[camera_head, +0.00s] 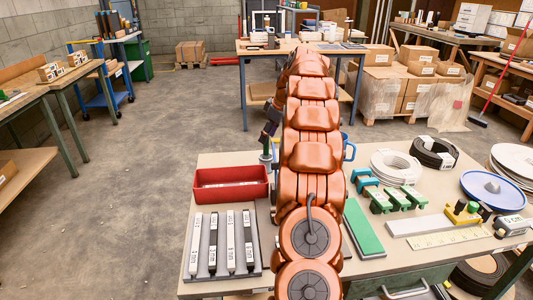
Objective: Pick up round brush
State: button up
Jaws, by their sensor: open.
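My copper-coloured arm runs up the middle of the head view and hides the centre of the near workbench (225,160). My gripper (268,138) shows as a small dark shape at the arm's left side, above the bench's far edge. Its fingers are too small to make out clearly. A small upright thing with a greenish lower part (265,157) stands just below my gripper, behind the red tray. It may be the round brush, but I cannot tell for sure. I see no grip on it.
A red tray (231,184) and a rack of labelled bars (229,246) lie left of my arm. A green strip (363,229), green-and-grey blocks (397,198), wire coils (396,165) and a blue disc (490,188) lie right. Another table (244,79) stands behind.

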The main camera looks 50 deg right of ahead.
jog(key=shift+x, duration=1.05)
jog(key=shift+c, duration=0.2)
grip_shut()
